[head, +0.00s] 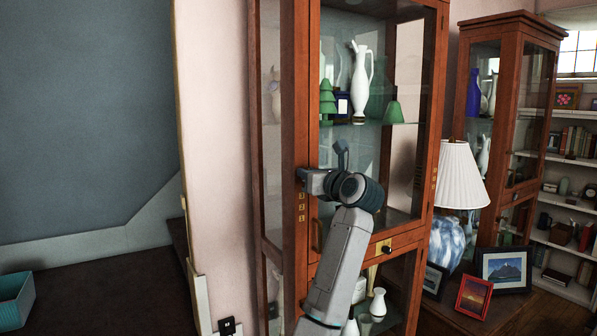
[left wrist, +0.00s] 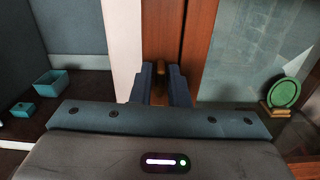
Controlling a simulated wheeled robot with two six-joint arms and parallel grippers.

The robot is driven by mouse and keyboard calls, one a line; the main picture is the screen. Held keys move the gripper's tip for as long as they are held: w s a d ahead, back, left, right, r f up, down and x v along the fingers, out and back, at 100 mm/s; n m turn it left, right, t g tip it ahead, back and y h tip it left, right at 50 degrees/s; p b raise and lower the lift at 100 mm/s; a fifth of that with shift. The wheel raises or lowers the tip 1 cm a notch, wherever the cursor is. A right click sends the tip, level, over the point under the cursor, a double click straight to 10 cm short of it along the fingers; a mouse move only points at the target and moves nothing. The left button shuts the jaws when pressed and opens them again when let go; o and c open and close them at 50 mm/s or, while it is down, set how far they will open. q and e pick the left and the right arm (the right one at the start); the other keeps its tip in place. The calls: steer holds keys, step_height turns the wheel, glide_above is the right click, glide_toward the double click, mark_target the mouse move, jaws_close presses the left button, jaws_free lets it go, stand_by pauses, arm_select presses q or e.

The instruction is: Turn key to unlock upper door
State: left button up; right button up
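The curio cabinet's upper glass door (head: 372,95) has a reddish wood frame and looks closed. My left gripper (head: 302,176) is at the upper door's left edge, by the cabinet's wooden upright. In the left wrist view, its dark fingers (left wrist: 160,82) stand a narrow gap apart. A small brownish-brass piece, seemingly the key (left wrist: 160,69), fills the gap between the tips, and the fingers appear shut on it. In the head view the key is hidden by the gripper. My right gripper is not in view.
White vases (head: 361,85) and green pieces stand on the glass shelf behind the door. A lamp (head: 458,175) and framed pictures (head: 503,269) stand on a low surface to the right. A teal box (head: 16,300) lies on the floor at left, with open floor beside it.

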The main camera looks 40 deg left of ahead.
arm_select(q)
steer(key=shift+w+a+f, duration=0.1)
steer(key=shift+f, duration=0.05)
steer(key=o, duration=0.5)
steer(key=shift+o, duration=0.5)
steer(key=b+v, duration=0.2)
steer(key=v, duration=0.9)
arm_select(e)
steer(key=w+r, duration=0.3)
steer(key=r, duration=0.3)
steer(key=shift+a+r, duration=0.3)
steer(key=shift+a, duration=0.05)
